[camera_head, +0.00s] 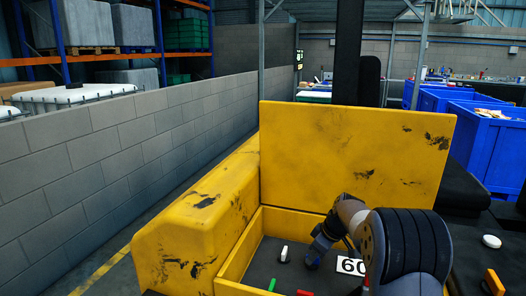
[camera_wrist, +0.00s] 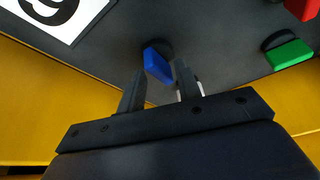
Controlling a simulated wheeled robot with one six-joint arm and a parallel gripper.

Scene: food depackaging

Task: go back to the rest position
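My gripper (camera_wrist: 160,68) is open in the wrist view, its two dark fingers spread apart. A blue block (camera_wrist: 157,66) shows between and just beyond the fingertips, beside a dark round piece. I see no clear grip on it, and whether a finger touches it I cannot tell. In the head view my gripper (camera_head: 318,256) is low inside the yellow bin (camera_head: 240,255), near its back wall, and its fingers are too small to read. The arm comes in from the right.
A white piece (camera_head: 284,254), a green block (camera_head: 272,284) and a red block (camera_head: 304,293) lie on the bin's dark floor. A white number label (camera_head: 350,266) lies right of my gripper. A tall yellow panel (camera_head: 350,150) stands behind. Blue crates (camera_head: 487,150) stand at the right.

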